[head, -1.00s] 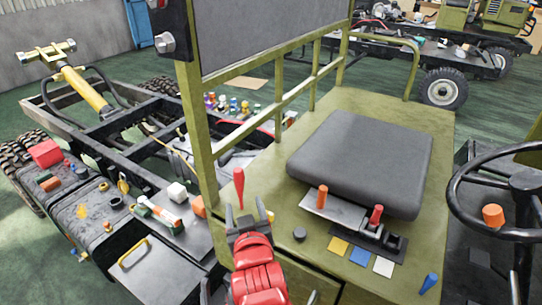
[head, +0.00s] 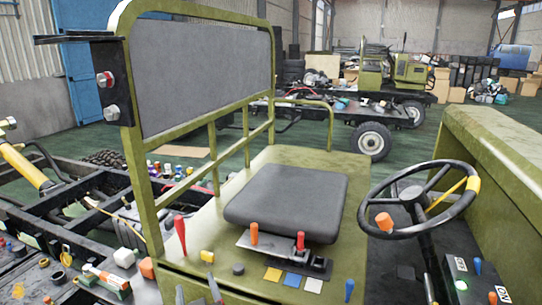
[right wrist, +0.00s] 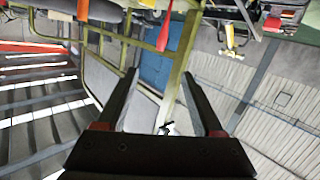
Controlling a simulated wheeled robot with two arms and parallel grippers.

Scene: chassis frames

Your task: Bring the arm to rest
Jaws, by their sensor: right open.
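My right gripper (head: 197,293) shows only at the bottom edge of the head view, by the front of the green seat box (head: 208,238). Its two fingers are apart with nothing between them. In the right wrist view the gripper (right wrist: 160,73) is open and empty, with both dark fingers spread. Most of my right arm is out of the head view. My left gripper is not in view. A red-handled tool (head: 180,232) stands just beyond the right gripper in the head view. A red handle also shows upside down in the right wrist view (right wrist: 168,28).
A grey seat cushion (head: 287,197) sits on the box, with orange and red levers (head: 300,240) in front. A steering wheel (head: 372,200) stands to the right. A green frame with a dark panel (head: 210,75) rises at left. Loose parts lie on the chassis.

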